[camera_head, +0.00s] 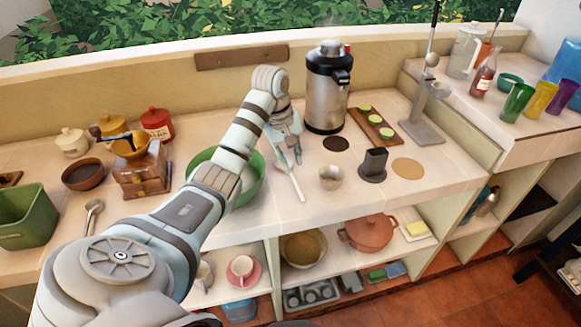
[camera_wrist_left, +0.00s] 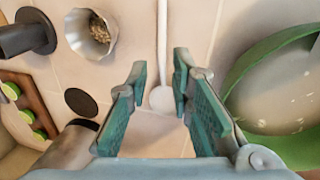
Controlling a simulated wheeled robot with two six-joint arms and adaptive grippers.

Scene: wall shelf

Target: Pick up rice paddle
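The rice paddle (camera_head: 294,184) is a slim white utensil lying on the counter just right of the green bowl (camera_head: 254,179). In the left wrist view its round end and handle (camera_wrist_left: 162,96) show between my finger pads, with the handle running to the top edge. My left gripper (camera_head: 287,158) points down over the paddle's round end. In the left wrist view its teal fingers (camera_wrist_left: 160,75) are open, one on each side of the paddle. I cannot tell how high they are above the counter. My right gripper is in neither view.
The green bowl also shows in the left wrist view (camera_wrist_left: 265,60), close to one finger. A small metal cup (camera_head: 331,178) and a dark stand (camera_head: 373,165) are to the right. A tall steel flask (camera_head: 327,92) stands behind. The counter's front edge is close.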

